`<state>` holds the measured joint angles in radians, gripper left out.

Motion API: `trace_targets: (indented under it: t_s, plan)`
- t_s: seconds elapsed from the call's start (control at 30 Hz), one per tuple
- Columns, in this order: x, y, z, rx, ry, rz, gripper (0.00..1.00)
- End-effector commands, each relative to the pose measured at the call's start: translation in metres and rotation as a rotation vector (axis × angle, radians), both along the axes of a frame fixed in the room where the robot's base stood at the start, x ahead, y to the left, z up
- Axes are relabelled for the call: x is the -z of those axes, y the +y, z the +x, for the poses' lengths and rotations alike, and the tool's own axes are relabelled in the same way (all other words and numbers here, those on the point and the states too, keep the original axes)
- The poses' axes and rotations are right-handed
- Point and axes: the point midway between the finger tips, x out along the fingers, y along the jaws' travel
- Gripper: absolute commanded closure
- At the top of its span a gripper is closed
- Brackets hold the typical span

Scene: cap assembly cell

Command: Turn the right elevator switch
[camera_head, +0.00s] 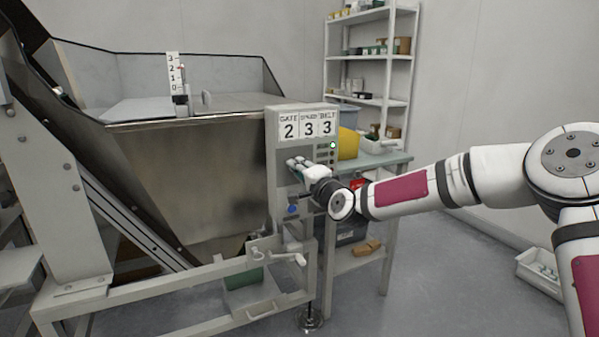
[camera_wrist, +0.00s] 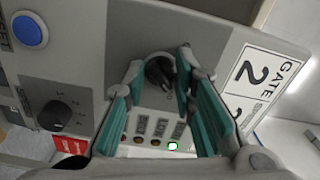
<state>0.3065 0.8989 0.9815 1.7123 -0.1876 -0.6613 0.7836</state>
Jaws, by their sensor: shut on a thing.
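The grey control panel (camera_head: 270,150) stands at the front right of the hopper, with a sign above reading GATE 2, a middle 3 and BELT 3. My gripper (camera_head: 295,164) is at the panel's face, left of its column of lights. In the wrist view my gripper (camera_wrist: 160,64) has its teal fingers on either side of a black rotary knob (camera_wrist: 158,73) and is shut on it. The knob's label is hidden. A second black knob (camera_wrist: 52,117), marked with numbers, is free lower on the panel. In the head view my gripper hides the knobs.
A blue button (camera_head: 293,209) is low on the panel; it also shows in the wrist view (camera_wrist: 30,30). One indicator light (camera_head: 333,145) glows green. The metal hopper (camera_head: 190,160) fills the left. A table (camera_head: 385,160) and shelf rack (camera_head: 370,57) stand behind.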

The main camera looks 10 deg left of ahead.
Motion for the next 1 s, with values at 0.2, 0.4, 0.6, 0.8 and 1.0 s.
trace_targets:
  t_s: [0.2, 0.4, 0.6, 0.8, 1.0]
  plan:
    - [-0.0001, -0.0006, 0.0006, 0.001, 0.021, 0.031, 1.0]
    - [-0.0002, -0.0005, 0.0006, 0.002, 0.024, 0.036, 1.0]
    - [-0.0001, -0.0006, 0.0006, 0.002, 0.023, 0.035, 1.0]
    - [0.0, -0.0004, 0.0004, 0.001, 0.023, 0.034, 0.55]
    - [-0.0001, -0.0005, 0.0, 0.001, 0.022, 0.033, 0.55]
